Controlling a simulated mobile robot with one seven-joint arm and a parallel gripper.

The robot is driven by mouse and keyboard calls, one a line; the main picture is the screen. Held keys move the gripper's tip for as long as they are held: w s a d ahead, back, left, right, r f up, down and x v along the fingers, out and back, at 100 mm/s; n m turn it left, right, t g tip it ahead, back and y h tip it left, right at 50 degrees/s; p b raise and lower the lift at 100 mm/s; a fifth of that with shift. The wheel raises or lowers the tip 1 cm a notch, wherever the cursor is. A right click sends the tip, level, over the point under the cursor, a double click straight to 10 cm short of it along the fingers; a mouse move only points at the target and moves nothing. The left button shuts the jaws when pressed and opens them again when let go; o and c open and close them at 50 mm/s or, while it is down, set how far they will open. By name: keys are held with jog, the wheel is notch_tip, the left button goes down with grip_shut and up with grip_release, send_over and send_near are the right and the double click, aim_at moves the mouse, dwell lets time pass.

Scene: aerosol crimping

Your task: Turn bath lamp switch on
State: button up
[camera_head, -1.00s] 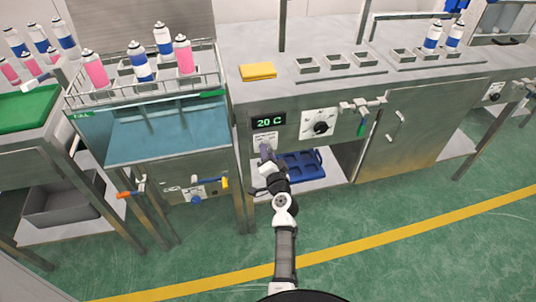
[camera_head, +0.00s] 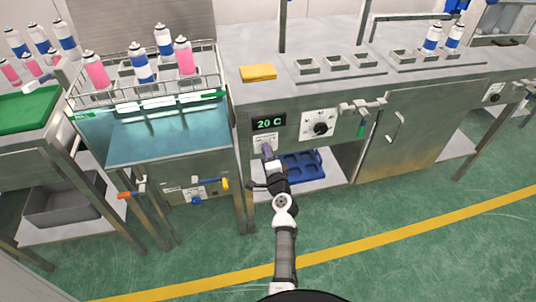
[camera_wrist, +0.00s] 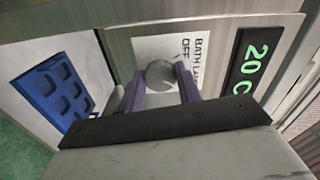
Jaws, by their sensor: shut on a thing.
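The bath lamp switch shows in the wrist view as a grey round knob (camera_wrist: 160,75) on a white label plate (camera_wrist: 150,50) with "BATH L..." and "OFF" partly readable. My gripper (camera_wrist: 162,88) has its two purple fingers on either side of the knob and is shut on it. In the head view my gripper (camera_head: 267,152) is at the label plate (camera_head: 264,138) below the green "20 C" display (camera_head: 268,122), and hides the knob. The water bath (camera_head: 165,135) at left has bright lamp strips (camera_head: 160,101) glowing along its back.
A blue tray (camera_head: 303,166) lies on the shelf below. A yellow cloth (camera_head: 258,72) lies on the counter above. Green floor is clear in front.

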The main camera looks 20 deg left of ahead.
jog(key=shift+r, duration=0.1)
jog(key=o, duration=1)
jog(key=shift+c, duration=0.2)
jog(key=shift+s, duration=0.1)
